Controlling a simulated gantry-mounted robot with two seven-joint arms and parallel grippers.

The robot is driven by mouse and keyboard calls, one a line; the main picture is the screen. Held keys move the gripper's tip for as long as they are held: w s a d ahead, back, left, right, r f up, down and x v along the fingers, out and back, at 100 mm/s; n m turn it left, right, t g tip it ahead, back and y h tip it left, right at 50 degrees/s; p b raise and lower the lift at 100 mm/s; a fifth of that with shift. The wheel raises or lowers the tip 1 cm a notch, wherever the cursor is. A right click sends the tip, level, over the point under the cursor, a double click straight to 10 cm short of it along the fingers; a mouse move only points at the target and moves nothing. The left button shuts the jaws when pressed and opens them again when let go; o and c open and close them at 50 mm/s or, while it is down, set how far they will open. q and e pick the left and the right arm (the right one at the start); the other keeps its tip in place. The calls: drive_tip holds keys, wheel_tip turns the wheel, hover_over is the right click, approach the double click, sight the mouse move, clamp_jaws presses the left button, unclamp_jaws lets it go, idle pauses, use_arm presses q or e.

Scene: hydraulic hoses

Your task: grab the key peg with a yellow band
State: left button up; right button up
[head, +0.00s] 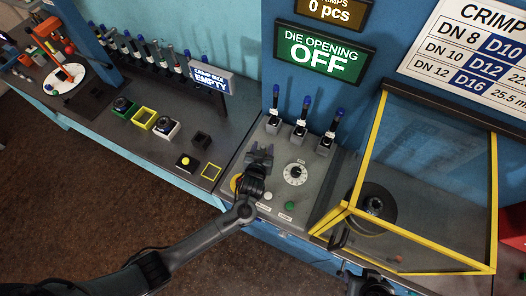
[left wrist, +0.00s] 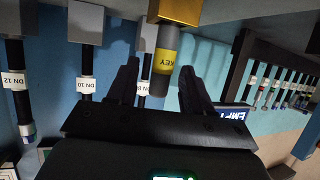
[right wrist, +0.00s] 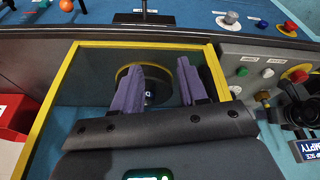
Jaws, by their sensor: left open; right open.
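The key peg (left wrist: 163,62) shows in the left wrist view as a dark grey cylinder with a yellow band marked KEY, hanging from a gold-coloured block (left wrist: 176,10) in this upside-down picture. My left gripper (head: 262,152) is open above the grey control panel. In its wrist view its two fingers (left wrist: 159,68) stand on either side of the peg, apart from it as far as I can tell. In the head view I cannot make out the peg near the gripper. My right gripper (right wrist: 157,78) is open and empty, in front of the yellow-framed guard.
Several blue-tipped DN tools (head: 301,117) stand in holders just behind the left gripper. A dial (head: 295,174) and a green button (head: 290,205) are on the panel. The yellow-framed clear guard (head: 378,130) stands at the right. Coloured square holders (head: 144,117) line the left bench.

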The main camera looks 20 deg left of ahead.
use_arm(q)
drive_tip(key=shift+w+f, duration=0.15)
drive_tip(key=shift+w, duration=0.15)
drive_tip(key=c, duration=0.9)
clamp_jaws()
